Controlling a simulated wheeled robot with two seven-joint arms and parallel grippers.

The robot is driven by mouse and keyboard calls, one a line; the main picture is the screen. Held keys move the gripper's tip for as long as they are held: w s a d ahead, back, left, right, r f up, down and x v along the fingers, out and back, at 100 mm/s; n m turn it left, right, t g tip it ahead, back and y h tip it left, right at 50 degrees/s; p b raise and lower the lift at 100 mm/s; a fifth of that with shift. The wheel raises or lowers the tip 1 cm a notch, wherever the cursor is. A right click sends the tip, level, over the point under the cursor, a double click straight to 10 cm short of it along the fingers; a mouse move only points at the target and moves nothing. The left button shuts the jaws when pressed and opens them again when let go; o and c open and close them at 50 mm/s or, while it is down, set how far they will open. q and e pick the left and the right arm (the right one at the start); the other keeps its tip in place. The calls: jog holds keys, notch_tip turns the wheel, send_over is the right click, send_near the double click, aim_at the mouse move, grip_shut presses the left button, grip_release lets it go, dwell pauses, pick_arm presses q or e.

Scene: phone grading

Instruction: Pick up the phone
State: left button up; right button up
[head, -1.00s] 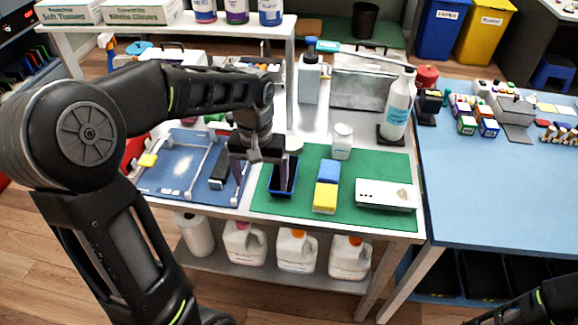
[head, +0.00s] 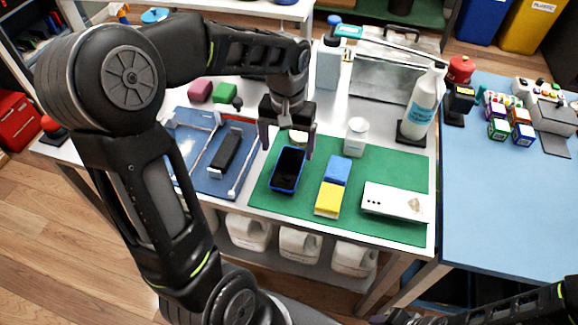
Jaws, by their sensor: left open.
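A phone with a black face and blue edges (head: 287,172) lies on the green mat (head: 300,212), near its left side. My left gripper (head: 287,144) is open and empty. Its two fingers are spread over the far end of the phone, one to each side; I cannot tell how high above the mat they are. A white slab with three dark dots (head: 396,203), like a second phone or a phone box, lies at the mat's right. My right gripper (head: 392,318) is partly cut off at the bottom edge, and its jaws are unclear.
A blue and yellow block pair (head: 333,186) lies right of the phone. A white jar (head: 355,137) and a spray bottle (head: 422,105) stand behind. A blue tray (head: 188,130) holding a black object (head: 225,153) is at left. The blue table (head: 500,205) is largely clear.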

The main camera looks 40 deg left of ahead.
aim_at(288, 167)
pick_arm(q)
jog(key=shift+f, duration=0.7)
jog(key=shift+w+f+p, duration=0.1)
jog(key=shift+f+p, duration=0.45)
jog(key=shift+f, duration=2.05)
jog(key=c, duration=1.6)
jog(key=shift+r, duration=0.15)
notch_tip(288, 167, up, 10)
jog(key=shift+f+b, duration=0.1)
jog(key=shift+b, duration=0.35)
